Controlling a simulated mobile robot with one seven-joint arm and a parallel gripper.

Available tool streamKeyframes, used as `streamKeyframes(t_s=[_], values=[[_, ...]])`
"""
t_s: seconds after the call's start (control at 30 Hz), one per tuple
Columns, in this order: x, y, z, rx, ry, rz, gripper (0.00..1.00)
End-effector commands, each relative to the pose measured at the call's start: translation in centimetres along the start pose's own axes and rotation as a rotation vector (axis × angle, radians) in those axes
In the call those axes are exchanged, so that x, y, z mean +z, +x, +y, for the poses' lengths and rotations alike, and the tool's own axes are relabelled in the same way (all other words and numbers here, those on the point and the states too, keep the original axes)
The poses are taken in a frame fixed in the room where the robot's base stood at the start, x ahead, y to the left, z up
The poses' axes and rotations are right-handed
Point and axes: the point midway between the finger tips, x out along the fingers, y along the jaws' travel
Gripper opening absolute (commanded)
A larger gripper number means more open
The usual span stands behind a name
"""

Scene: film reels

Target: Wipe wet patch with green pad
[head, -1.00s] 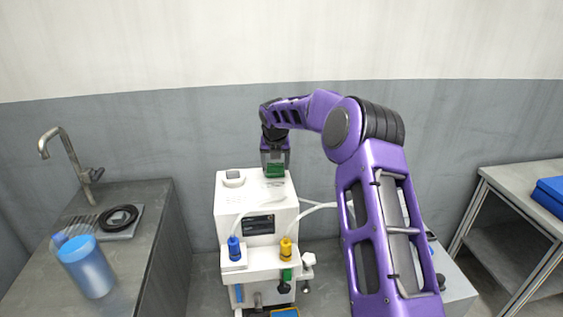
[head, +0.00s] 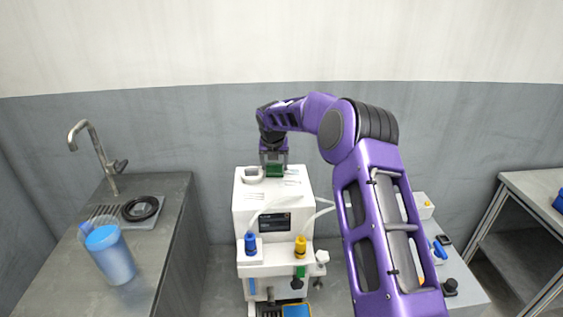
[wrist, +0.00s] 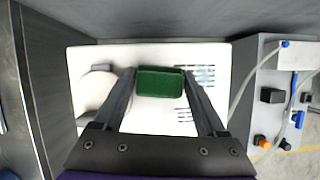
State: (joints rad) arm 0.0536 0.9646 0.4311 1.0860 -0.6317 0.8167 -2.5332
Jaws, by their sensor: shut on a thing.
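My gripper (head: 273,158) is shut on the green pad (head: 274,171) over the white machine's top (head: 247,189). In the wrist view the pad (wrist: 160,84) is a dark green block held between the two fingers of my gripper (wrist: 159,72), its long side running from finger to finger. The pad is at or just above the top surface; I cannot tell whether it touches. I cannot make out a wet patch on the white top; part of the surface is hidden by the pad and fingers.
A raised round white fitting (head: 253,174) stands left of the pad. Slotted vents (wrist: 200,76) lie to its right. The machine's front has a blue cap (head: 250,243), a yellow cap (head: 300,246) and white tubes. A sink counter with a blue jug (head: 110,254) stands left.

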Motion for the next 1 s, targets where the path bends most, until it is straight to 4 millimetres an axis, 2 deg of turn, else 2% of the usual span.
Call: streamKeyframes(t_s=[0.1,0.53,1.0], values=[[-0.3,0.2,0.7,0.0,-0.002,0.005,0.1],[-1.9,-0.6,0.5,0.001,-0.004,0.013,0.1],[-1.3,-0.7,-2.8,0.0,-0.002,0.008,0.1]])
